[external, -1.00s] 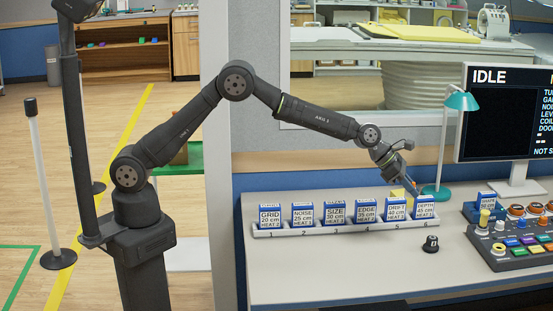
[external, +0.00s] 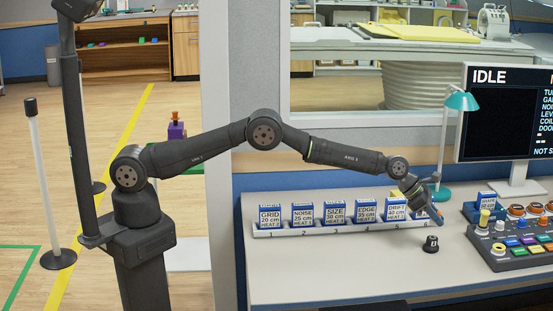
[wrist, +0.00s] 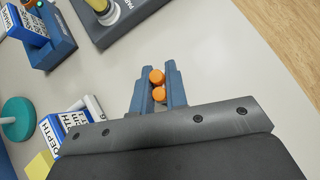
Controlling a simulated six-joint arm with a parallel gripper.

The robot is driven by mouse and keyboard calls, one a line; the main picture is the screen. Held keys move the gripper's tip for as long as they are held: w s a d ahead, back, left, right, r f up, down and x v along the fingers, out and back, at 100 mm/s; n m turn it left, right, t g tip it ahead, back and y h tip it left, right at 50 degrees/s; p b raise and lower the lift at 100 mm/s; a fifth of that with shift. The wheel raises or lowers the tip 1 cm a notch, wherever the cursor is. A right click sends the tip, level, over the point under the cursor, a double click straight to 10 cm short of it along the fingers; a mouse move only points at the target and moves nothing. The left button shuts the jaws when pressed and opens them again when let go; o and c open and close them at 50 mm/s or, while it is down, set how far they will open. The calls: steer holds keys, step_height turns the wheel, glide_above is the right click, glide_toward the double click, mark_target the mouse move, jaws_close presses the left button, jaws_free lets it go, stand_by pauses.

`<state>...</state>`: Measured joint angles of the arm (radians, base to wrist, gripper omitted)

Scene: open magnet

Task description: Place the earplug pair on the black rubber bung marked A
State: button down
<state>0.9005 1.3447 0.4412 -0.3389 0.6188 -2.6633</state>
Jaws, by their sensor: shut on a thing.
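The earplug pair (wrist: 157,76) is two small orange plugs between my gripper's fingers in the wrist view. My gripper (wrist: 158,86) is shut on them, and a bit of orange also shows at the fingertips in the external view (external: 440,213). The black rubber bung (external: 431,246) stands upright on the bench in front of the card rack's right end. Its lettering is too small to read. My gripper (external: 437,217) hangs above and slightly right of the bung in the picture, apart from it. The bung does not show in the wrist view.
A white rack (external: 345,228) of several blue-and-white cards stands left of the bung; my gripper hides its right end. A control panel (external: 525,245) and a blue card holder (external: 483,212) lie to the right. A teal lamp (external: 460,102) stands behind. The front bench is clear.

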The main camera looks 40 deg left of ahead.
mark_target(435, 238)
steer(key=shift+w+f, duration=0.3)
steer(key=shift+w, duration=0.1)
steer(key=shift+f, duration=1.85)
steer(key=shift+f, duration=0.2)
steer(key=c, duration=1.4)
jaws_free()
steer(key=shift+c, duration=0.2)
steer(key=shift+r, duration=0.1)
steer(key=shift+s+a+r, duration=0.1)
steer(key=shift+a+r, duration=0.15)
steer(key=shift+r, duration=0.15)
steer(key=v, duration=1.1)
steer(key=shift+a, duration=0.15)
